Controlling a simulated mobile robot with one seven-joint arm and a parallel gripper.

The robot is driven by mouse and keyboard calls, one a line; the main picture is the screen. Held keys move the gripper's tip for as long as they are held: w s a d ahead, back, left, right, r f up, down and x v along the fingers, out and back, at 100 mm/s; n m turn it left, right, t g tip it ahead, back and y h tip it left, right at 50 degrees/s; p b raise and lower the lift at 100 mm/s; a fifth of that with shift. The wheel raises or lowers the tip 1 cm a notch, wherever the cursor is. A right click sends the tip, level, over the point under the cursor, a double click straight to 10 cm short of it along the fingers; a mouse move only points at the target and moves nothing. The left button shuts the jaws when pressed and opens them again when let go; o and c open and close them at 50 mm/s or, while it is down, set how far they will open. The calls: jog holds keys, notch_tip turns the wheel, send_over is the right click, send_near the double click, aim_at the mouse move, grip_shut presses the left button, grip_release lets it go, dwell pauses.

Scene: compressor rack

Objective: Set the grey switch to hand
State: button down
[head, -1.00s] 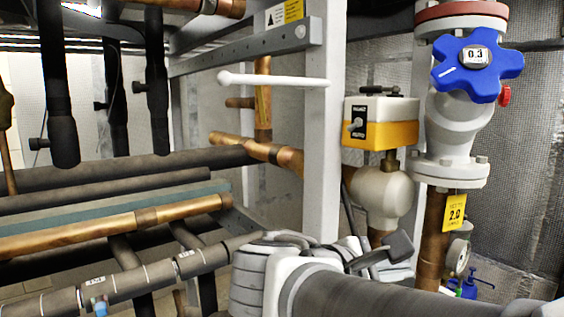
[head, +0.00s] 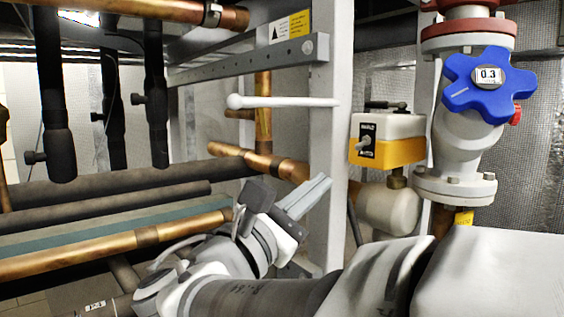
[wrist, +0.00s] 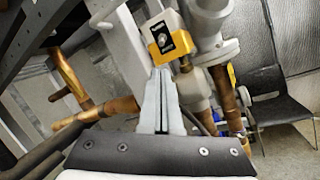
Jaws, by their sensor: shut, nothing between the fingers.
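The grey switch (head: 366,144) is a small knob on a black plate on the front of a white and yellow actuator box (head: 400,151). In the wrist view the box (wrist: 184,47) is ahead of the fingertips, with the switch (wrist: 164,38) on its face. The lettering on the plate is too small to read. My gripper (head: 325,183) is shut and empty, left of and below the box and apart from it. In the wrist view my gripper (wrist: 160,75) points up toward the box.
A white upright post (head: 325,130) stands between the copper pipes and the box. A white rod (head: 285,102) juts left from it. A blue handwheel (head: 488,84) is right of the box. Copper pipe (head: 275,165) runs behind my gripper.

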aim_at(361, 145)
jog(key=p+x, duration=0.2)
jog(key=x, duration=0.8)
jog(key=shift+s+r+p, duration=0.1)
jog(key=shift+p, duration=0.25)
jog(key=shift+r+g, duration=0.1)
jog(key=shift+g, duration=0.2)
jog(key=shift+p, duration=0.3)
jog(key=shift+s+a+r+m+g+y+p, duration=0.1)
jog(key=shift+r+m+g+y+p, duration=0.1)
jog(key=shift+g+y+p, duration=0.3)
jog(key=shift+s+a+r+m+g+y+p, duration=0.1)
jog(key=shift+a+r+m+g+y+p, duration=0.15)
jog(key=shift+p, duration=0.3)
jog(key=shift+s+r, duration=0.1)
jog(key=shift+r, duration=0.4)
jog(key=shift+a, duration=0.15)
